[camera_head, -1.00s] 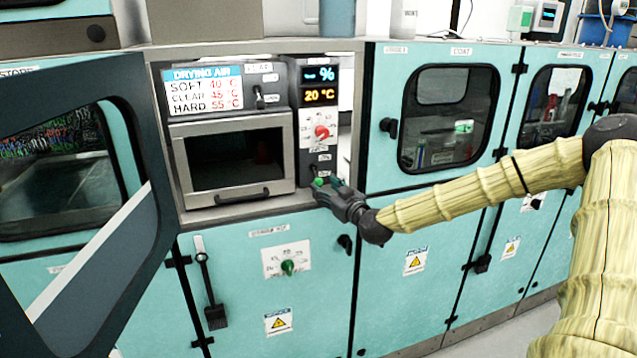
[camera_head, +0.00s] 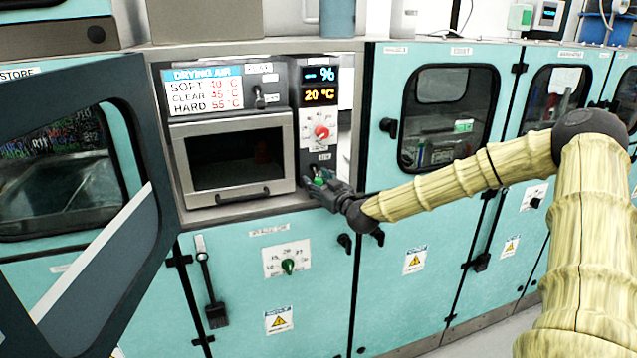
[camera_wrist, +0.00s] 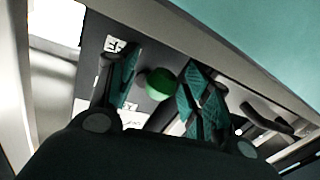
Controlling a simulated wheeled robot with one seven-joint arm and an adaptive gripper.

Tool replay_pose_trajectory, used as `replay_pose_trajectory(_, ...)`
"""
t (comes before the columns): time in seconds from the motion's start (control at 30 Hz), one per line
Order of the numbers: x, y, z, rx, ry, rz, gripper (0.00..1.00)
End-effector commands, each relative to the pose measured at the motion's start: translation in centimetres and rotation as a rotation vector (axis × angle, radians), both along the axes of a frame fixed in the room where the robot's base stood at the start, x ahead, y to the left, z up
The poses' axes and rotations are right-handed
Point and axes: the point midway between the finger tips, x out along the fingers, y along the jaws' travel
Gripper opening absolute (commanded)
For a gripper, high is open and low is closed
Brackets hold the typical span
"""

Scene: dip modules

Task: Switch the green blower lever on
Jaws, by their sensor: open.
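The green blower lever (camera_head: 319,181) sits low on the narrow control panel, below the red knob, in the head view. In the wrist view its round green end (camera_wrist: 160,84) shows between my fingers. My gripper (camera_head: 316,183) is open, with one finger on either side of the green end (camera_wrist: 158,88). I cannot tell whether either finger touches it. The lever's shaft and its label are mostly hidden by the gripper and the viewing angle.
A red knob (camera_head: 321,132) and a display (camera_head: 319,85) are above the lever. A small oven-like door (camera_head: 238,160) with a handle is to its left. A dark-framed door (camera_head: 120,220) stands open at the left. A green dial (camera_head: 288,266) is on the cabinet below.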

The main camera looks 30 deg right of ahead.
Motion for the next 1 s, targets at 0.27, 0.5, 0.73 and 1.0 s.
replay_pose_trajectory(0.27, 0.0, 0.0, 0.0, 0.0, 0.0, 0.0, 0.16)
replay_pose_trajectory(0.5, 0.0, -0.1, 0.0, 0.0, 0.0, -0.001, 0.0)
replay_pose_trajectory(0.73, 0.1, 0.1, 0.2, 0.002, 0.012, 0.002, 0.0)
replay_pose_trajectory(1.0, 0.7, 1.2, 0.7, 0.013, 0.069, 0.014, 0.0)
